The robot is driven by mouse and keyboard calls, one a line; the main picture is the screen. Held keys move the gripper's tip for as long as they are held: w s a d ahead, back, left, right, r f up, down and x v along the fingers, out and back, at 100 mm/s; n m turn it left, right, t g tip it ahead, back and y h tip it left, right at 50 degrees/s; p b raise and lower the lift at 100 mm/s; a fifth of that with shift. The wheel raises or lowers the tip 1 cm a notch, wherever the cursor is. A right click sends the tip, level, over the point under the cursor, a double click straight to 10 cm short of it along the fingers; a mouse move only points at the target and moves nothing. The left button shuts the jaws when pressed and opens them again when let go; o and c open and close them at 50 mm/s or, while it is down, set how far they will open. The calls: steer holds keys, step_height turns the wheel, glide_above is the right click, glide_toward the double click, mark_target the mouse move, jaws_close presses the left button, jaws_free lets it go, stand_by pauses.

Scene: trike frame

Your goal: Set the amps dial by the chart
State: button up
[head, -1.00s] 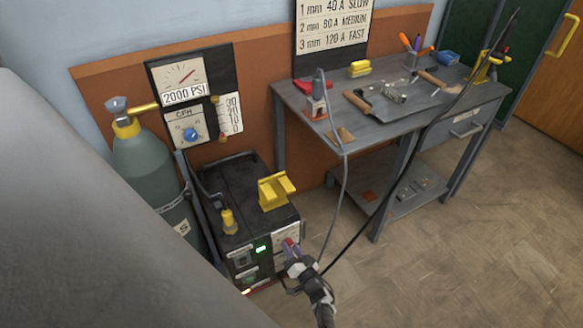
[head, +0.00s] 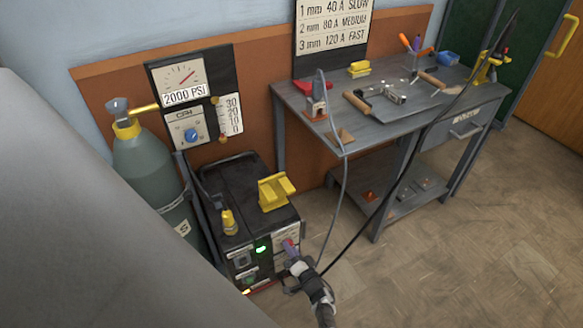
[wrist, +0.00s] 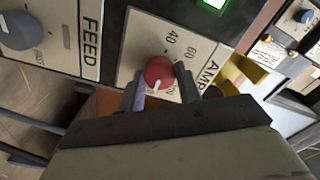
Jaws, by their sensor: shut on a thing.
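The chart (head: 332,25) on the wall reads 1 mm 40 A SLOW, 2 mm 80 A MEDIUM, 3 mm 120 A FAST. The rest of the dial's scale is hidden by my gripper.
A grey FEED dial (wrist: 22,30) is beside the amps plate. A green gas cylinder (head: 145,170) stands left of the welder. The workbench (head: 375,130) with tools is to the right, and cables hang between it and my arm.

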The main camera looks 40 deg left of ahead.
steer(key=o, duration=1)
steer(key=p+v, duration=0.5)
steer(key=v, duration=0.8)
steer(key=shift+s+d+p, duration=0.2)
steer(key=shift+d+p, duration=0.15)
steer(key=shift+w, duration=0.1)
